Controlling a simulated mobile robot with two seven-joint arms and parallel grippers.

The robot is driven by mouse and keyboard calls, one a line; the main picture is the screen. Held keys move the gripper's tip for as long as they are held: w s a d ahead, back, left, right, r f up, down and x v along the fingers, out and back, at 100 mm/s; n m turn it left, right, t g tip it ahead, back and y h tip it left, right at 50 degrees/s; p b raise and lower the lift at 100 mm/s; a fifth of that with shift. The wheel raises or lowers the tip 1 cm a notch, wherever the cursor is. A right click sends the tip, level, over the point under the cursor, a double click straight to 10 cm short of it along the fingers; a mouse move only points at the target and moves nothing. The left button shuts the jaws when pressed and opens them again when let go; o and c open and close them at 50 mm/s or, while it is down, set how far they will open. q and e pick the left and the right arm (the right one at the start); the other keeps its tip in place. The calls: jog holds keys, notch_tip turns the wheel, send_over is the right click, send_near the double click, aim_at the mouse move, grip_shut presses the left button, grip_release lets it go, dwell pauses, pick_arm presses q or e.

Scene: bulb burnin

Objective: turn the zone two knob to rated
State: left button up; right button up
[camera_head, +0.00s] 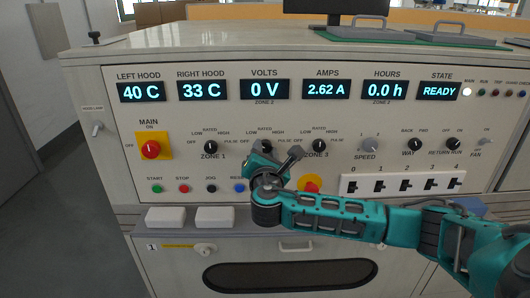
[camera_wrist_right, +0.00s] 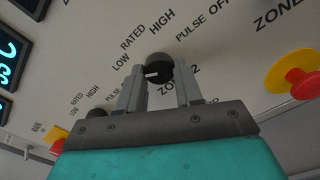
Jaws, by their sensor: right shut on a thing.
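The zone two knob (camera_wrist_right: 158,68) is round and black with a white pointer mark. In the right wrist view it sits between the two grey fingers of my right gripper (camera_wrist_right: 160,88), which is shut on it. The mark points to the left of that picture, on the OFF and LOW side; the exact setting is hard to read. RATED and HIGH are legible above the knob. In the head view my right gripper (camera_head: 268,152) covers much of the knob and its label. The volts display (camera_head: 265,89) for zone 2 reads 0 V. My left gripper is not in view.
The zone 1 knob (camera_head: 210,147) and zone 3 knob (camera_head: 319,146) stand on either side. A red button on yellow (camera_head: 309,184) is partly behind my arm. The main switch (camera_head: 151,149) is further left. The state display (camera_head: 439,91) reads READY.

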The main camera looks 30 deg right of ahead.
jog(key=m, duration=0.3)
jog(key=shift+f+m, duration=0.1)
jog(key=shift+m, duration=0.3)
jog(key=m+b, duration=0.1)
jog(key=m, duration=0.2)
jog(key=shift+a+m, duration=0.1)
jog(key=shift+m, duration=0.2)
jog(key=m+b, duration=0.1)
jog(key=m, duration=0.3)
jog(key=shift+m, duration=0.3)
jog(key=shift+r+b, duration=0.2)
jog(key=shift+b, duration=0.1)
jog(key=o, duration=1)
jog(key=shift+o, duration=0.2)
